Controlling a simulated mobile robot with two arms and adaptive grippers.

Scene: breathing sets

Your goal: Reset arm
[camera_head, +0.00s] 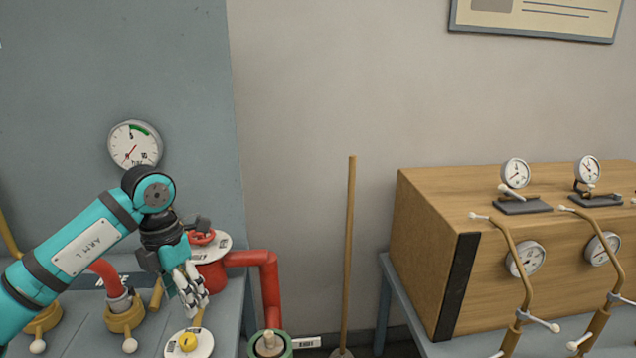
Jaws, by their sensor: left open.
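My left arm, teal with a label plate, comes in from the lower left. Its left gripper (191,299) points down over the grey bench. The jaws are open and hold nothing that I can see. They are just left of a red valve fitting (208,275) and above a white disc with a yellow knob (189,343). Whether the fingers touch either thing, I cannot tell. My right gripper is not in view.
A round gauge (134,146) is on the grey panel behind the arm. A red pipe (268,285) bends down at the bench's right. A wooden pole (348,250) stands against the wall. A wooden box (425,240) with gauges sits on the right table.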

